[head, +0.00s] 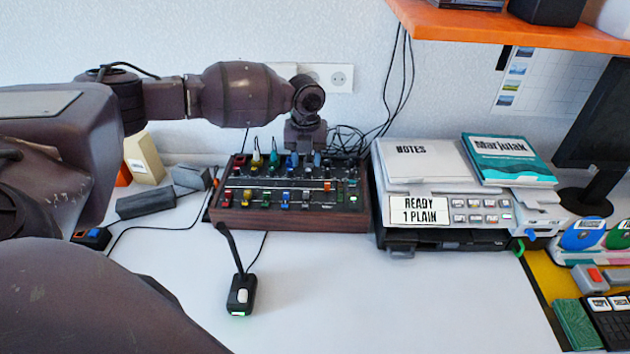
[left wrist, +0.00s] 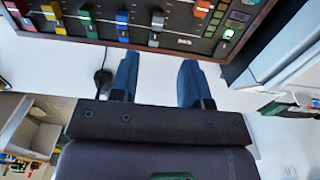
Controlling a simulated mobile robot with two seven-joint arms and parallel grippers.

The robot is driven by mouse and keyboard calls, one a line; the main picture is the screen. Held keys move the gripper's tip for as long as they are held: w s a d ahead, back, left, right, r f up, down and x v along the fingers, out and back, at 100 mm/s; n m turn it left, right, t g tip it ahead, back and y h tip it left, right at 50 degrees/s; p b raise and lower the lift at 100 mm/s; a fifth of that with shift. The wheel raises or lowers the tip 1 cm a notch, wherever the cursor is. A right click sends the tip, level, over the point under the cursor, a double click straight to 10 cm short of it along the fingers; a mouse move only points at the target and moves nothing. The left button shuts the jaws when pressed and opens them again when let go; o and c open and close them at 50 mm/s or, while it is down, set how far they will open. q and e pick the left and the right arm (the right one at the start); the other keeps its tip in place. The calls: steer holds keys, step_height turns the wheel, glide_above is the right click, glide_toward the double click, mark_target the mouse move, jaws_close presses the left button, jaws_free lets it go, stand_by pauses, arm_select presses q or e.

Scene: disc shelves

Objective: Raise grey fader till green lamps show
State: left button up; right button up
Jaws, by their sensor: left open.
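The mixer (head: 290,213), a dark panel in a wooden frame, stands on the white desk. Its grey fader (head: 305,197) sits low in the front row, between a blue fader (head: 285,197) and a higher orange one (head: 327,186). In the left wrist view the grey fader (left wrist: 157,20) is at the top, beyond my fingers. My left gripper (head: 305,160) is open and empty, pointing down above the mixer's back part. Its blue fingers (left wrist: 158,78) are apart in the left wrist view. My right gripper is out of view.
A grey machine (head: 456,212) bearing a notes pad and a teal book stands close right of the mixer. A black switch (head: 241,295) on a cable lies in front. An orange shelf (head: 520,25) overhangs at upper right. The front desk is mostly clear.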

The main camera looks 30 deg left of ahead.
mark_target(306, 192)
arm_select(q)
steer(key=f, duration=0.3)
steer(key=f+b, duration=0.1)
steer(key=f, duration=0.6)
steer(key=shift+s+f, duration=0.25)
steer(key=shift+s, duration=0.05)
jaws_close()
